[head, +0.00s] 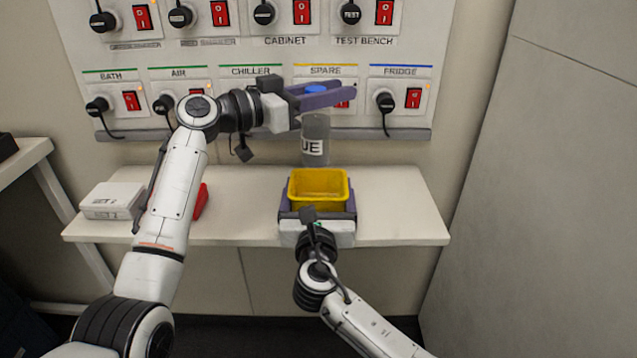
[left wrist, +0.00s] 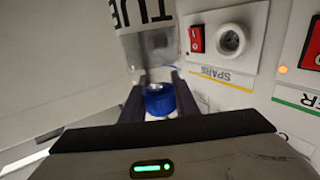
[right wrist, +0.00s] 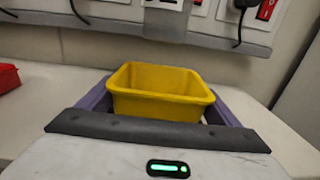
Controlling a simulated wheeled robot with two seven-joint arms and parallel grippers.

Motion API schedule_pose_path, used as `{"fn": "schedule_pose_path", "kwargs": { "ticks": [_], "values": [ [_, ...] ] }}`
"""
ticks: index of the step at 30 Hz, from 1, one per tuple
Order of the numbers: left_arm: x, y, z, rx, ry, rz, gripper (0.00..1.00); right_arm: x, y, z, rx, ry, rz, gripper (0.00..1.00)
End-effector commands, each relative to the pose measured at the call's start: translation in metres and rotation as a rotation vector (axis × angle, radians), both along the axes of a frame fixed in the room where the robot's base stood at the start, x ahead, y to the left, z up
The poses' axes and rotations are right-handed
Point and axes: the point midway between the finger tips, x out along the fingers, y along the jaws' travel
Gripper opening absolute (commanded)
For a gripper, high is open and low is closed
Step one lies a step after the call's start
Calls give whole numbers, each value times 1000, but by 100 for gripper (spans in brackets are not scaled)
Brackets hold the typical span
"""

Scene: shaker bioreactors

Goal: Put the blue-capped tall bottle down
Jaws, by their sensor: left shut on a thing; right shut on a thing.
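The tall bottle (head: 315,130) is clear with a blue cap and a white label showing the letters "UE". My left gripper (head: 318,97) is shut on it near the cap and holds it upright above the back of the shelf. The left wrist view shows the blue cap (left wrist: 160,100) between the fingers. A yellow bin (head: 319,186) is on the white shelf, below and just in front of the bottle. My right gripper (head: 318,208) is shut around the bin's sides, which also shows in the right wrist view (right wrist: 160,104). Whether the bin touches the shelf is unclear.
The white shelf (head: 395,215) has free room right of the bin. A white box (head: 112,200) and a red object (head: 201,201) are at the left. The wall panel (head: 350,115) with sockets, switches and plugs is close behind the bottle.

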Motion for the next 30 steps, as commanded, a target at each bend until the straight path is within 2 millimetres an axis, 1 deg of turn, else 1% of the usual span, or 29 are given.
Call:
{"fn": "schedule_pose_path", "kwargs": {
  "ticks": [2,5,9,16,21,24,30],
  "values": [
    [-5,-2,-1,1,-3,18,0,0,0,0,-1,0,0,62],
    [-8,-4,-9,-1,0,29,0,0,0,0,-1,0,0,62],
    [-8,-5,-34,-2,3,32,0,0,0,0,-1,0,0,62],
    [-8,-5,-58,-2,2,31,0,0,0,0,-1,0,0,62],
    [-8,-5,-87,-2,3,30,0,0,0,0,-1,0,0,62],
    [-8,-5,-98,-1,2,30,0,0,0,0,-1,0,0,62],
    [-8,-5,-102,-1,-2,30,0,0,0,0,-1,0,0,62]
  ]
}}
